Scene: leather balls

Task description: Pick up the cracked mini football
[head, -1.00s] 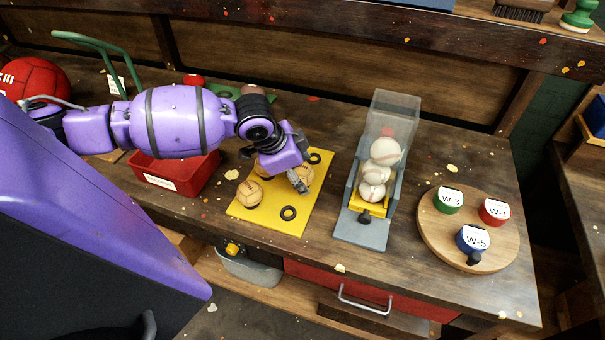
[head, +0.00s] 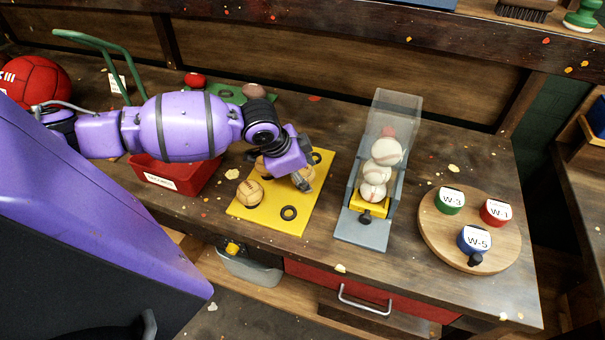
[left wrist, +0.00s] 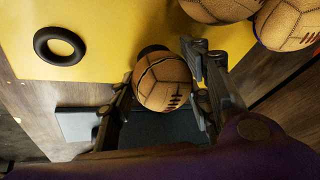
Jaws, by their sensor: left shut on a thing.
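Tan stitched mini footballs sit on a yellow mat (head: 268,222) in the head view. One ball (head: 250,193) is at the mat's left, and another (head: 262,168) is partly hidden behind my left gripper (head: 303,184). In the left wrist view, the cracked mini football (left wrist: 163,84), with a dark split line across its top, sits between the fingers of my left gripper (left wrist: 163,100), which is shut on it. It also shows partly behind the fingers in the head view (head: 309,174). Two other balls lie up and right in the wrist view. My right gripper is not in view.
Black rings (head: 289,212) lie on the mat. A red bin (head: 176,178) stands to the left. A clear-fronted grey dispenser (head: 360,226) with white baseballs is to the right. A round wooden board (head: 440,232) with labelled coloured pieces is farther right.

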